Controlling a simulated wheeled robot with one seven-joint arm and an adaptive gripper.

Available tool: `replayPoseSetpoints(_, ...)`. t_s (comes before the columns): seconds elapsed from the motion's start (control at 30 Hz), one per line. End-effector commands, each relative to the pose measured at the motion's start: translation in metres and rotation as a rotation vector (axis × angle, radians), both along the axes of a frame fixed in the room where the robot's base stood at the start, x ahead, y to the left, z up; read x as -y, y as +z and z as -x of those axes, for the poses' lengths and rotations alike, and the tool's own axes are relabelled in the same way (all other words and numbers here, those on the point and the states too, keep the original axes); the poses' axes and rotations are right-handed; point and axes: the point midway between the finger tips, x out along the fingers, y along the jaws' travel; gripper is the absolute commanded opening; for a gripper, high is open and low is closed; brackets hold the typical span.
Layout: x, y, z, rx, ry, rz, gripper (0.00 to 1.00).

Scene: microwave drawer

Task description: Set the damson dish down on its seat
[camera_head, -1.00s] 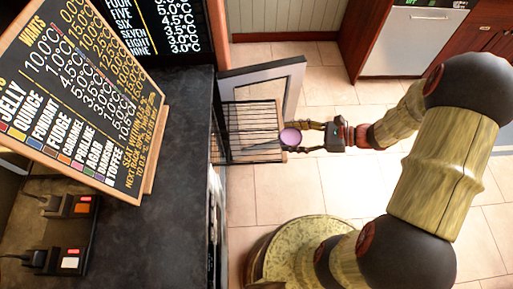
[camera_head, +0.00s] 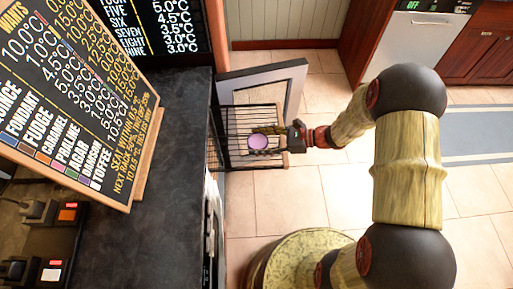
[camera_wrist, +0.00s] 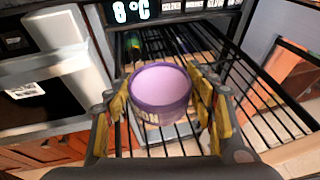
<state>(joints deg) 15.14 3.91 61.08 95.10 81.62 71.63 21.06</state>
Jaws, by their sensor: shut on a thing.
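The damson dish (camera_head: 258,142) is a small round purple cup, open at the top. It also shows in the wrist view (camera_wrist: 160,88), upright, with pale lettering on its front. My gripper (camera_head: 268,136) is shut on it, with a yellow-padded finger at each side in the wrist view (camera_wrist: 166,100). The dish is over a black wire rack (camera_head: 240,120) that sticks out of the appliance at the counter's side. In the wrist view the rack's bars run under and beyond the dish. Whether the dish touches the bars I cannot tell. Its seat is not clearly made out.
An open door with a pale frame (camera_head: 290,82) stands beyond the rack. The dark counter (camera_head: 170,130) lies left, with a chalkboard (camera_head: 75,95) of temperatures. Green and other small items (camera_wrist: 133,42) lie deeper in.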

Motion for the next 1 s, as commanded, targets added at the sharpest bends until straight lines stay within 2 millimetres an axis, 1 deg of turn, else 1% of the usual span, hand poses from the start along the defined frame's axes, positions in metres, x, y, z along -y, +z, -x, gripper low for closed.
replayPoseSetpoints(0.17,-0.008,-0.013,-0.006,0.001,0.003,-0.001,0.21)
replayPoseSetpoints(0.3,-0.007,-0.036,-0.005,-0.001,0.001,-0.001,0.21)
replayPoseSetpoints(0.33,-0.007,-0.039,-0.005,0.000,0.000,-0.001,0.21)
replayPoseSetpoints(0.4,-0.007,-0.041,-0.005,0.001,0.000,-0.001,0.21)
replayPoseSetpoints(0.63,-0.006,-0.039,-0.005,0.001,0.000,-0.001,0.21)
replayPoseSetpoints(0.77,-0.006,-0.043,-0.005,0.000,0.000,-0.001,0.21)
replayPoseSetpoints(0.8,-0.006,-0.043,-0.005,0.000,0.000,0.000,0.57)
replayPoseSetpoints(1.0,-0.007,-0.042,-0.005,0.000,0.000,0.000,0.68)
